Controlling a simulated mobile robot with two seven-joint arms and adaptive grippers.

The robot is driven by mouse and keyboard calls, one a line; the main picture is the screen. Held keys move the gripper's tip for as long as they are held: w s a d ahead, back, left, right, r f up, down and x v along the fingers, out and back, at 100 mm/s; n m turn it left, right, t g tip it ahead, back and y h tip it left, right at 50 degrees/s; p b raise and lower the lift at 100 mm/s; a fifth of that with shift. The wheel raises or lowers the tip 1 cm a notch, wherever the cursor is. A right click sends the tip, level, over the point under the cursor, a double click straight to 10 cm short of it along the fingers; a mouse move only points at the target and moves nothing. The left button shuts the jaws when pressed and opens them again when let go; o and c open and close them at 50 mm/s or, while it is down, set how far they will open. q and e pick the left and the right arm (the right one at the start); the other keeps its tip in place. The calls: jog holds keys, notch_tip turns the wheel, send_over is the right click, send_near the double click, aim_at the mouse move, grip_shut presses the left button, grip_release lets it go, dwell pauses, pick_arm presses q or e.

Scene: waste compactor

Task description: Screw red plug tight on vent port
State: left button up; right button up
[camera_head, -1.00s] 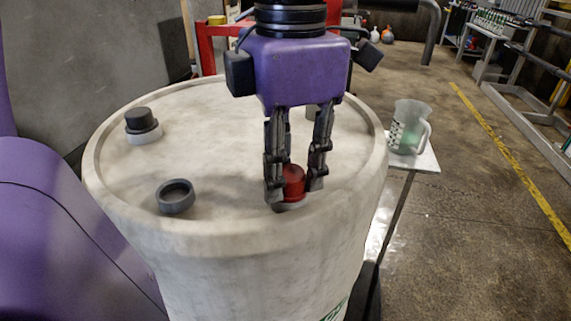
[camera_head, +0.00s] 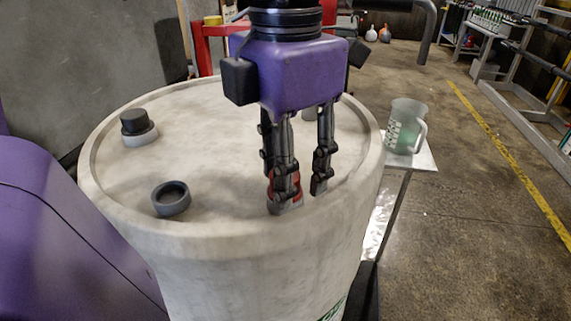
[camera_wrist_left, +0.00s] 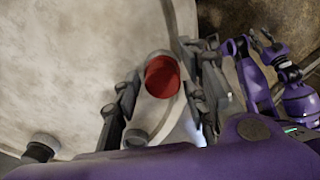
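The red plug (camera_head: 297,190) is near the front rim of the pale drum (camera_head: 220,165), mostly hidden behind a finger in the head view. In the left wrist view the red plug (camera_wrist_left: 162,75) shows whole between the fingers, with gaps on both sides. My left gripper (camera_head: 303,195) points down around it, open. The port under the plug is hidden, so I cannot tell how it is seated. Purple and black arm parts at the right of the left wrist view seem to be my right arm and gripper (camera_wrist_left: 264,42), too small to read.
A grey ring-shaped fitting (camera_head: 171,198) and a black-capped port (camera_head: 138,126) stand on the drum top to the left. A clear jug (camera_head: 405,127) with green on it stands on a small table (camera_head: 423,160) to the right.

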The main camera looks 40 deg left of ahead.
pick_arm(q)
jog(key=n, duration=0.2)
jog(key=shift+s+n, duration=0.25)
jog(key=shift+n, duration=0.05)
jog(key=n, duration=0.6)
jog(key=n+b, duration=0.1)
jog(key=n, duration=0.3)
jog(key=shift+n, duration=0.3)
jog(key=n, duration=0.3)
jog(key=shift+w+f+b, duration=0.1)
jog(key=shift+b, duration=0.25)
jog(key=shift+d+n, duration=0.15)
jog(key=shift+n, duration=0.75)
jog(key=shift+c, duration=0.5)
